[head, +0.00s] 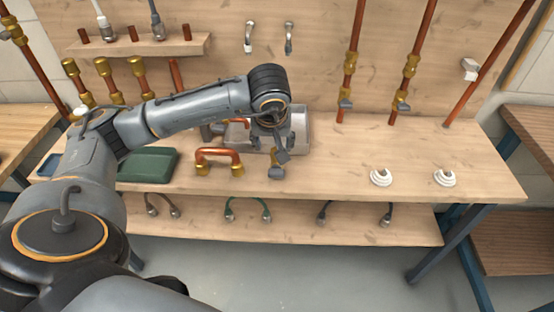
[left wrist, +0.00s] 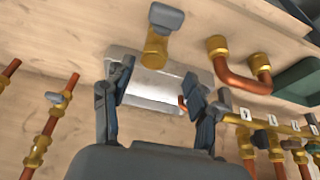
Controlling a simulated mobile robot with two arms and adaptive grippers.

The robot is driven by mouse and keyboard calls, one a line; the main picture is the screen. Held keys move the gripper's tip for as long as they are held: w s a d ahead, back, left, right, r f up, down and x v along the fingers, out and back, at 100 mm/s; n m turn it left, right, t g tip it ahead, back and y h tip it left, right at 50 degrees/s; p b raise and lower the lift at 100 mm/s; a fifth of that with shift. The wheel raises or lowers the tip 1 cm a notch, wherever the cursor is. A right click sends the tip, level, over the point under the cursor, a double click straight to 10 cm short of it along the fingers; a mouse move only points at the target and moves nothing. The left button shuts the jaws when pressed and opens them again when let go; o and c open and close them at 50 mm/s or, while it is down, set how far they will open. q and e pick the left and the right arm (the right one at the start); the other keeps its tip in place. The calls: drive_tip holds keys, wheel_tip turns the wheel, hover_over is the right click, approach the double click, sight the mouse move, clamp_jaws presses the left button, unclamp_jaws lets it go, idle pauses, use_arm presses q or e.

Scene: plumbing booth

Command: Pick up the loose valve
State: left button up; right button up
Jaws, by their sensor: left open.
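The loose valve (left wrist: 156,46), a brass body with a grey lever, lies on the workbench top in the left wrist view, ahead of my fingertips and roughly between their lines. In the head view its grey lever (head: 277,173) shows near the bench's front edge, just below my gripper. My left gripper (head: 279,150) points down above the bench, close to the valve. In the left wrist view my left gripper (left wrist: 160,76) has its fingers spread, with nothing held between them. My right gripper is not in view.
A silver metal box (head: 298,128) stands behind the gripper. A copper U-pipe with brass ends (head: 218,157) and a green tray (head: 148,164) lie to the left. Two white fittings (head: 381,177) (head: 444,177) sit at right. Vertical copper pipes (head: 352,50) rise at the back. Bench between is clear.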

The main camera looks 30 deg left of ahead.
sight(274, 150)
use_arm(q)
drive_tip(key=x, duration=0.6)
drive_tip(key=p+x, duration=0.1)
drive_tip(key=d+x, duration=0.1)
drive_tip(key=x, duration=0.1)
drive_tip(key=shift+w+a+f, duration=0.1)
drive_tip(key=shift+w+f, duration=0.05)
drive_tip(key=shift+f, duration=0.2)
clamp_jaws()
